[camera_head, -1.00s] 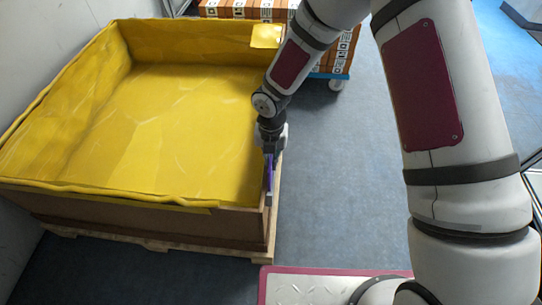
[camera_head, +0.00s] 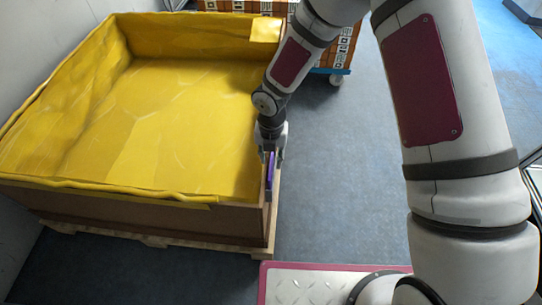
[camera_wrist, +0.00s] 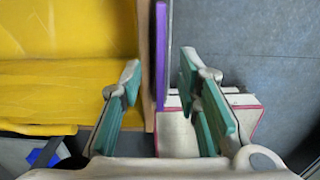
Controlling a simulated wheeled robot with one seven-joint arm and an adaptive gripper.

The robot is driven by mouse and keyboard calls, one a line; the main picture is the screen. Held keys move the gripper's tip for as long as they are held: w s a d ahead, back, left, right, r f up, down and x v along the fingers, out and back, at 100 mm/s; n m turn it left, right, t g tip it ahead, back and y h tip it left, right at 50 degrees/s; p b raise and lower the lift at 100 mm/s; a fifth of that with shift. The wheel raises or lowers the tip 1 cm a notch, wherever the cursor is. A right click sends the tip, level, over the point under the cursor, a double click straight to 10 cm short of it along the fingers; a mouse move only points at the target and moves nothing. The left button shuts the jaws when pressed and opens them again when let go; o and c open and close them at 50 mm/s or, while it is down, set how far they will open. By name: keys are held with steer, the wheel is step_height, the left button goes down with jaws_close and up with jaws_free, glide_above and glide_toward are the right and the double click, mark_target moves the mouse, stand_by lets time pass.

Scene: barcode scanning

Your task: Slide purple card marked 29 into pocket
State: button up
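The purple card (camera_head: 270,167) stands on edge at the right outer side of the yellow-lined crate, near its front corner. In the wrist view the card (camera_wrist: 160,58) is a thin upright strip. A pale grey holder (camera_head: 270,189), which looks like the pocket, shows just below the card in the head view. I cannot see how deep the card sits in it, and its number is hidden. My gripper (camera_wrist: 159,70) is open, with one teal-padded finger on each side of the card and a gap to both. In the head view my gripper (camera_head: 270,150) is at the card's upper end.
The crate (camera_head: 150,216) has a yellow liner (camera_head: 190,115) and stands on a wooden pallet (camera_head: 160,243). An orange patterned stack (camera_head: 345,48) on a blue wheeled dolly (camera_head: 345,72) stands behind. The grey floor (camera_head: 340,180) right of the crate is clear.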

steer(key=shift+r, duration=0.15)
step_height(320, 180, up, 12)
stand_by(0.4)
